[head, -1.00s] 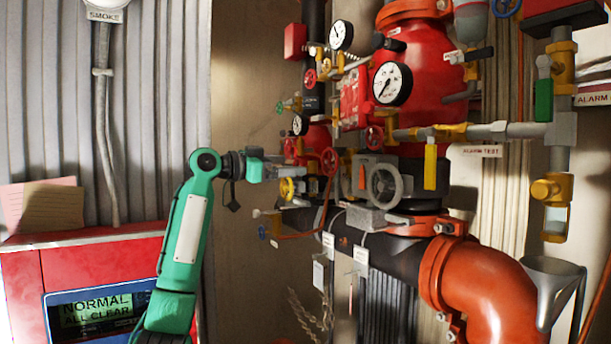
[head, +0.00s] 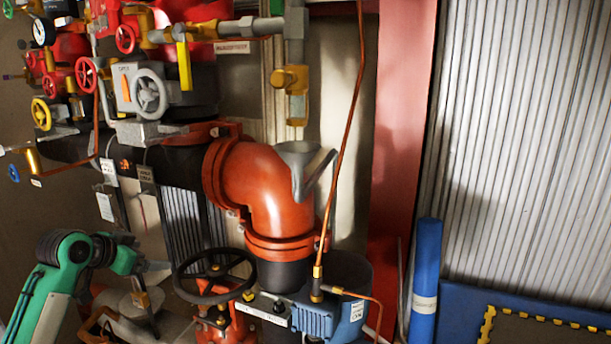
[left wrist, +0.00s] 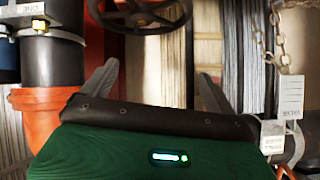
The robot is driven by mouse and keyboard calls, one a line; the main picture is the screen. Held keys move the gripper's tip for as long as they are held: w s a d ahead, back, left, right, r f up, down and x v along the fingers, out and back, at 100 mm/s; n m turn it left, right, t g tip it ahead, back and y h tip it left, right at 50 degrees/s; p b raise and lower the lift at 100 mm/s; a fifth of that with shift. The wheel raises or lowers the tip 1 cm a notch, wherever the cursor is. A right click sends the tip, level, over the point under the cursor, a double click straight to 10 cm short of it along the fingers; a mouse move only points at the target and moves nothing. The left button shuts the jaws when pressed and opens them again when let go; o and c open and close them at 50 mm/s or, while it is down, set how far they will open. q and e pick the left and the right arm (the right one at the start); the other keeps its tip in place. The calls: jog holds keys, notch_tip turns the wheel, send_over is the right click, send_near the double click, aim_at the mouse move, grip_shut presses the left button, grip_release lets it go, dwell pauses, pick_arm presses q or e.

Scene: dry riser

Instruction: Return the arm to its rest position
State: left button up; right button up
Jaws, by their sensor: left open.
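My left arm, green with dark joints, comes in low at the left of the head view. Its gripper (head: 153,268) is small there, below the black pipe and left of the black handwheel (head: 215,277). In the left wrist view the two grey fingers (left wrist: 157,85) stand wide apart with nothing between them. The handwheel also shows at the top of that view (left wrist: 140,14), beyond the fingers. My right gripper is in neither view.
An orange pipe elbow (head: 262,186) and a blue motor unit (head: 315,315) stand right of the gripper. Valves and small handwheels crowd the upper left. A chained tag (left wrist: 291,96) hangs right in the wrist view. A blue roll (head: 425,280) stands further right.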

pick_arm(q)
jog(key=s+d+f+g+y, duration=0.1)
jog(key=s+d+f, duration=0.2)
jog(key=s+f, duration=0.4)
jog(key=s+d+f+n+g, duration=0.15)
jog(key=s+d+f, duration=0.25)
jog(key=f, duration=0.4)
jog(key=s+d+f+g+y, duration=0.1)
jog(key=s+d+f, duration=0.2)
jog(key=s+f, duration=0.4)
jog(key=s+d+f+n+g+y, duration=0.1)
jog(key=s+d+f, duration=0.15)
jog(key=s, duration=0.55)
jog(key=s+d+f+n+g, duration=0.1)
jog(key=s+f, duration=0.2)
jog(key=s, duration=0.5)
jog(key=s+d+f+n+g+y, duration=0.1)
jog(key=s+f, duration=0.1)
jog(key=s, duration=0.6)
notch_tip(320, 180, down, 30)
jog(key=g, duration=0.2)
jog(key=s+a+f, duration=0.3)
jog(key=s+f, duration=1.6)
jog(key=f, duration=0.1)
jog(key=shift+s+f+g, duration=0.15)
jog(key=shift+f+g, duration=0.2)
jog(key=shift+g, duration=0.1)
jog(key=shift+s+m, duration=0.15)
jog(key=shift+m, duration=0.1)
jog(key=shift+c, duration=0.4)
